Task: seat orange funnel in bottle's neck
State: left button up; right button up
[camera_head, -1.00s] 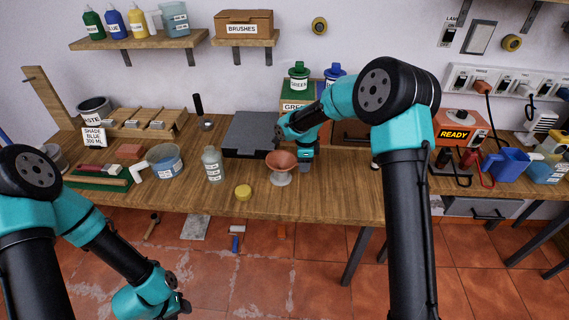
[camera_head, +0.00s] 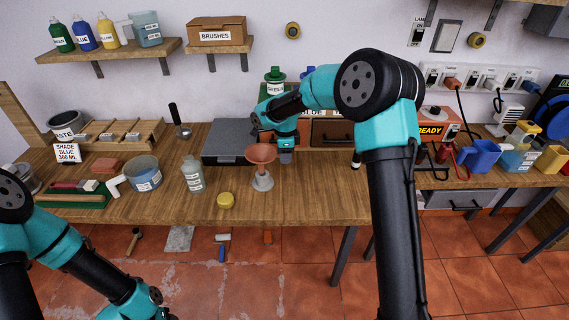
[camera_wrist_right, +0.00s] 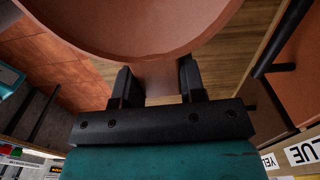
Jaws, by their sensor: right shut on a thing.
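The orange funnel (camera_head: 261,153) is upright over a small grey stand (camera_head: 262,184). I cannot tell whether its spout is fully clear of the stand. My right gripper (camera_head: 276,152) is shut on the funnel's side, behind it. In the right wrist view the funnel's bowl (camera_wrist_right: 130,28) fills the top, and the gripper's fingers (camera_wrist_right: 158,82) pinch a tab below its rim. The grey labelled bottle (camera_head: 193,177) stands upright on the bench, left of the funnel, with its neck uncovered. My left arm is at the lower left; its gripper is out of frame.
A yellow cap (camera_head: 226,201) lies on the bench between bottle and stand. A labelled tub (camera_head: 143,174) is left of the bottle. A dark grey flat case (camera_head: 225,145) lies behind. The front strip of the bench (camera_head: 310,205) is clear.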

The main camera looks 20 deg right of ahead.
notch_tip(320, 180, up, 12)
jog(key=shift+r, duration=0.25)
dwell(0.3)
